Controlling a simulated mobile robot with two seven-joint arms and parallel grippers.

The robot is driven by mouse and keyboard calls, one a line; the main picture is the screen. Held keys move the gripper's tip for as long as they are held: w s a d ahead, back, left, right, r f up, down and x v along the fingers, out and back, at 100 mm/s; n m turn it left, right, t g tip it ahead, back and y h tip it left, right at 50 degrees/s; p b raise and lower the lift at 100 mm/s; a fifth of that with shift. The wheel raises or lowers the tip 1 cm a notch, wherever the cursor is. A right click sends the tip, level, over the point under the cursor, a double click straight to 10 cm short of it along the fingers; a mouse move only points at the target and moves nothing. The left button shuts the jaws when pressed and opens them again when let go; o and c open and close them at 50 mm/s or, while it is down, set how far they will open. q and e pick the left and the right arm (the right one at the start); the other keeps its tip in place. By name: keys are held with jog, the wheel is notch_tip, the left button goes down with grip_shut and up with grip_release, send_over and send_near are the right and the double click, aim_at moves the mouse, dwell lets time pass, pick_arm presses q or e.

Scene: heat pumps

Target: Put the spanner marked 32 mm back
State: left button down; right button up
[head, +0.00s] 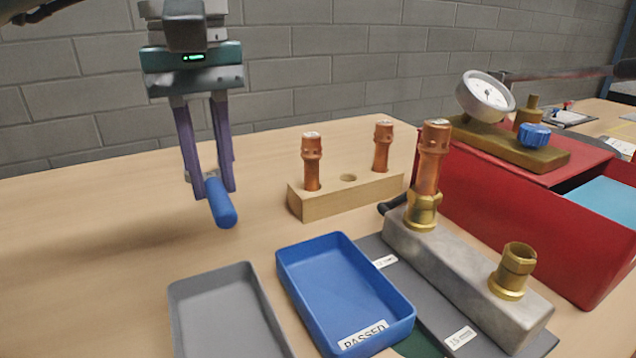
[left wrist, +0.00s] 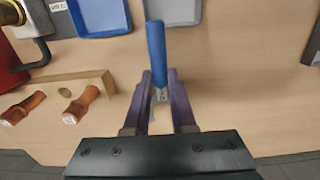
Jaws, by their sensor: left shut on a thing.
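My left gripper (head: 212,192) is shut on a spanner with a blue handle (head: 222,205), held above the table left of the wooden block. In the left wrist view the blue handle (left wrist: 156,48) points away from the gripper (left wrist: 160,98). A pale metal part with a small dark mark shows between the fingers, too small to read. The rest of the spanner is hidden. A dark grey board (head: 425,305) with white labels lies between the blue tray and the metal block; one label seems to read 15 mm. My right gripper is not in view.
A blue tray (head: 290,268) marked PASSED and a grey tray (head: 182,310) stand in front. A wooden block (head: 330,203) holds two copper fittings. A metal block (head: 460,265) bears brass fittings. A red case (head: 480,205) carries a gauge. The table's left is clear.

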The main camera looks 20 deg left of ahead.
aim_at(212, 180)
pick_arm(q)
notch_tip(212, 180, down, 5)
jog(key=shift+r, duration=0.2)
jog(key=shift+f+b, duration=0.35)
jog(key=shift+b, duration=0.15)
jog(key=c, duration=0.7)
grip_release()
jog(key=shift+c, duration=0.2)
jog(key=shift+r+p, duration=0.35)
notch_tip(212, 180, up, 12)
jog(key=shift+r, duration=0.1)
